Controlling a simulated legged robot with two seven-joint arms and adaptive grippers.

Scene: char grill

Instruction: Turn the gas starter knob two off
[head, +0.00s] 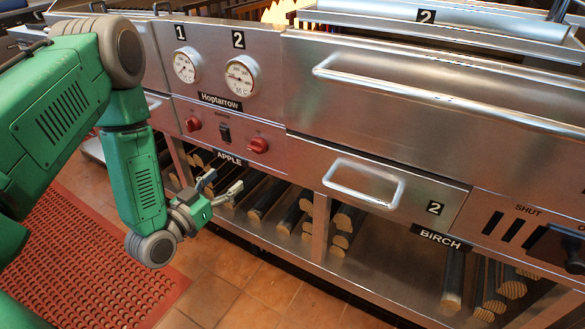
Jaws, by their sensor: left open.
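Two red knobs sit on the grill's steel front panel: a left one (193,124) and a right one (259,144), with a black rocker switch (224,134) between them. The right knob is below the gauge (241,76) marked 2; which way its pointer faces is too small to tell. My left gripper (222,185) is open and empty. In the picture it is below and left of the right knob, in front of the log shelf, touching neither knob. My right gripper is not in view.
A drawer handle (364,185) and a long lid handle (420,95) stick out to the right of the knobs. Logs (292,212) lie on the shelf below. Flames (280,12) show at the top. A red mat (85,255) covers the floor at left.

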